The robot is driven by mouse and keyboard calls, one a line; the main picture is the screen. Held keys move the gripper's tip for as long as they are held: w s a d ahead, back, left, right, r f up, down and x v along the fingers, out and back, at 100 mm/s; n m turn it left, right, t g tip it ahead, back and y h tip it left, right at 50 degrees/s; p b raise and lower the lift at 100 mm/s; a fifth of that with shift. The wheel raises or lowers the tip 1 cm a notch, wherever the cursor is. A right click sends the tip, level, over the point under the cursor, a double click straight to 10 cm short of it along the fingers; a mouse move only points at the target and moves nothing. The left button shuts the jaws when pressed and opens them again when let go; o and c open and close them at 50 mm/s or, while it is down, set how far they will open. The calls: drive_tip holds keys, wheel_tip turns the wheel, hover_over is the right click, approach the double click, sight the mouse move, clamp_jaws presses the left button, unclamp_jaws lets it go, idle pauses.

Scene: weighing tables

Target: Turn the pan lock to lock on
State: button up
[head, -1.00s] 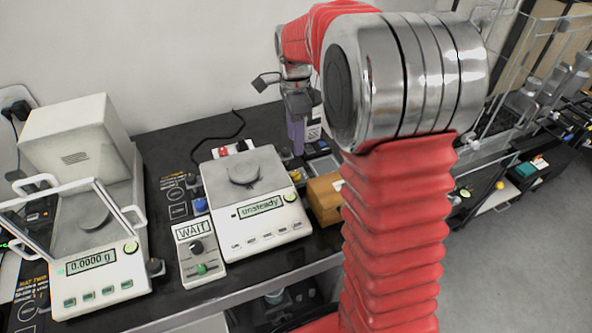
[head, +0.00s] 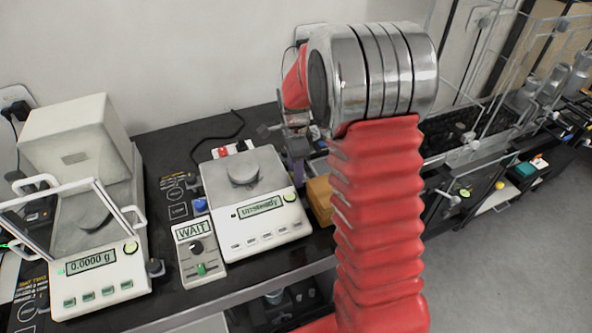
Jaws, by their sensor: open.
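The middle balance (head: 262,219) has a bare-looking pan (head: 243,172) with a round grey piece on it, and its display reads what looks like "unsteady". My gripper (head: 297,150) is open behind and right of the middle balance, apart from the control box. My arm partly hides it.
The left balance (head: 100,283) reads 0.0000 g; its glass door frame (head: 75,215) juts forward. A wooden block (head: 319,198) sits right of the middle balance. A blue item (head: 200,204) and a red-and-white item (head: 228,150) lie near it. A wire rack stands at right.

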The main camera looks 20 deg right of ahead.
drive_tip(key=shift+f, duration=0.1)
drive_tip(key=shift+c, duration=0.4)
drive_tip(key=c, duration=1)
drive_tip(key=shift+n, duration=2.2)
drive_tip(key=o, duration=1.1)
